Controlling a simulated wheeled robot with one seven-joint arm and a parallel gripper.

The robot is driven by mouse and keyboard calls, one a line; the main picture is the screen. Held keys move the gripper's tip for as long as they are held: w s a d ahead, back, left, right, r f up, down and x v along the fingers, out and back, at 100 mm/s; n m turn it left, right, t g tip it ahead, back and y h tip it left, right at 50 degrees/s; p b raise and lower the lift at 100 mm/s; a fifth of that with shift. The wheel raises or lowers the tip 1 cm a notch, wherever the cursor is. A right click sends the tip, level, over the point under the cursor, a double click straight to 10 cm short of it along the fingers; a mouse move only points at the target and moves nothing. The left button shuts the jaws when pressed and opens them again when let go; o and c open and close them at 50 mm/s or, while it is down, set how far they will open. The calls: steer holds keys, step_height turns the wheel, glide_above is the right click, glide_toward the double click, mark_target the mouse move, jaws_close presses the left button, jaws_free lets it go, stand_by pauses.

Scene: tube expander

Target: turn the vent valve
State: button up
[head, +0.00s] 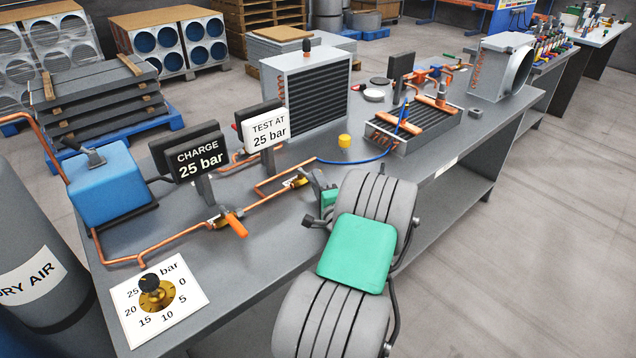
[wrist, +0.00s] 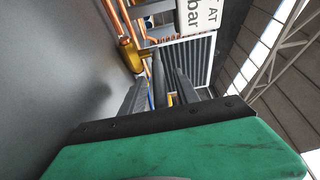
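A brass valve (head: 297,182) sits on the copper pipe on the bench, just left of my gripper (head: 312,198). No label marks it as the vent valve. In the wrist view a brass valve body (wrist: 132,56) lies ahead of my fingers, and a dark bar (wrist: 157,80), perhaps its handle, shows between them. My fingers (wrist: 161,74) stand apart; I cannot tell whether they touch the bar. A second valve with an orange handle (head: 235,224) is on the pipe further left. My wrist hides part of the pipe's right end.
Signs read "CHARGE 25 bar" (head: 201,158) and "TEST AT 25 bar" (head: 268,128). A blue pump (head: 105,185), a finned coil (head: 305,90) and a yellow cap (head: 345,141) stand around the pipework.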

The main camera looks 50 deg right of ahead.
jaws_close()
stand_by(1.4)
